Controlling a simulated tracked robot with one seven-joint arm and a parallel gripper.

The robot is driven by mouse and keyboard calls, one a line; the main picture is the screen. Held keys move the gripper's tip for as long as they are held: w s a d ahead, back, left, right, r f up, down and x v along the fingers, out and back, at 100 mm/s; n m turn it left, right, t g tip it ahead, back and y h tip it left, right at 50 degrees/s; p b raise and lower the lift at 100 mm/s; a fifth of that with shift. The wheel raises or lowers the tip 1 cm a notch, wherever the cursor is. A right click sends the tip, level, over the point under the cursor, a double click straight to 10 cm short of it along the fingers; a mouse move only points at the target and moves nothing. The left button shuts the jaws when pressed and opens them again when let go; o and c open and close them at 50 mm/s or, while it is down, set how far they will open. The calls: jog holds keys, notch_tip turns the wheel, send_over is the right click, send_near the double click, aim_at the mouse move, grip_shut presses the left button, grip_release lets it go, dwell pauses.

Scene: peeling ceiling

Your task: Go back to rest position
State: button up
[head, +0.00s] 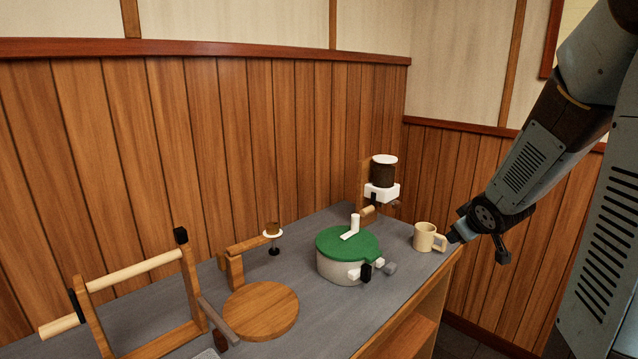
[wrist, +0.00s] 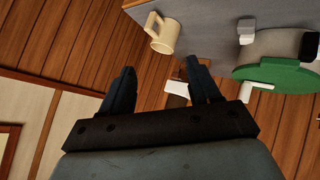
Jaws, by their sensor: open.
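My gripper (head: 456,234) is at the right end of the grey counter, close to a beige mug (head: 424,237) in the head view. In the wrist view my gripper (wrist: 162,82) shows two dark fingers spread apart with nothing held between them. The mug also shows in the wrist view (wrist: 166,38), beyond the fingertips and apart from them. In the head view the mug stands upright with its handle towards my gripper; whether they touch there is hard to tell. My arm comes down from the upper right.
The grey counter (head: 335,221) holds a green-lidded pot (head: 343,269), a dispenser with a dark jar (head: 382,175), a round wooden board (head: 262,309), a small stand (head: 273,233) and a wooden frame with a roller (head: 130,278). A panelled wall (head: 200,130) runs behind. Open air lies right of the counter.

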jog(key=s+a+r+m+g, duration=0.1)
jog(key=s+a+r, duration=0.3)
jog(key=s, duration=0.4)
jog(key=s+a+r+m+g+y, duration=0.1)
jog(key=s+a+r, duration=0.3)
jog(key=s, duration=0.5)
jog(key=s+a+r+m+g, duration=0.2)
jog(key=s+a+r+m, duration=0.1)
jog(key=s, duration=0.5)
jog(key=shift+s+a+r, duration=0.35)
jog(key=shift+a+r, duration=0.15)
jog(key=shift+a, duration=0.1)
